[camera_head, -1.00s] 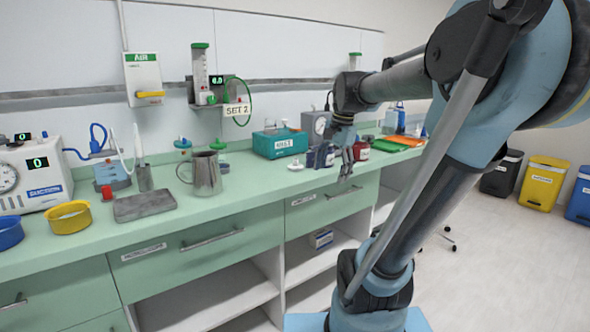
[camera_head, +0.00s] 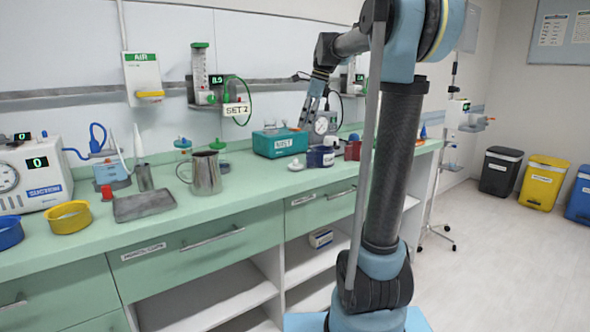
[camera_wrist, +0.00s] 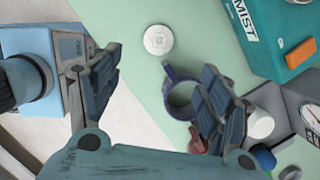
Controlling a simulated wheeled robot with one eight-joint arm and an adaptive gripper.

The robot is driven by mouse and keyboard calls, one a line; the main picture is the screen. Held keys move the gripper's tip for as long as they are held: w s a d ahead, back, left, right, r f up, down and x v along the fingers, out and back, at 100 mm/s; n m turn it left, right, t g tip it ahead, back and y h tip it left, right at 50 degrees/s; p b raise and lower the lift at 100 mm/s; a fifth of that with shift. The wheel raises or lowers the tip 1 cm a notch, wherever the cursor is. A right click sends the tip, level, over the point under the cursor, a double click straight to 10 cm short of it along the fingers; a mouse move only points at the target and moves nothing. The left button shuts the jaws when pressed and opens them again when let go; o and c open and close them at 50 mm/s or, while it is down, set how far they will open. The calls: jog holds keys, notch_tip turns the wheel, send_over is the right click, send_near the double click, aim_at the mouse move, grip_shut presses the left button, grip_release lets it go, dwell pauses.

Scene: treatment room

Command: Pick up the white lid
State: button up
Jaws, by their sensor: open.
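The white lid (camera_head: 296,164) lies flat on the green counter, in front of the teal MIST box. In the wrist view it is a small white disc (camera_wrist: 158,40) with a raised centre, beyond the fingertips and between their lines. My gripper (camera_head: 307,121) is above the counter, up and to the right of the lid in the head view. In the wrist view its two fingers stand wide apart (camera_wrist: 163,66), with nothing held between them. The lid is fully visible there and apart from both fingers.
A dark blue open jar (camera_head: 320,157) stands close to the lid, partly behind my right finger in the wrist view. The teal MIST box (camera_head: 279,143) is behind. A gauge device (camera_wrist: 306,113) stands near. A metal jug (camera_head: 206,174) is farther left.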

aim_at(296, 160)
jog(key=x, duration=1.6)
jog(key=shift+c, duration=0.2)
jog(key=c, duration=0.9)
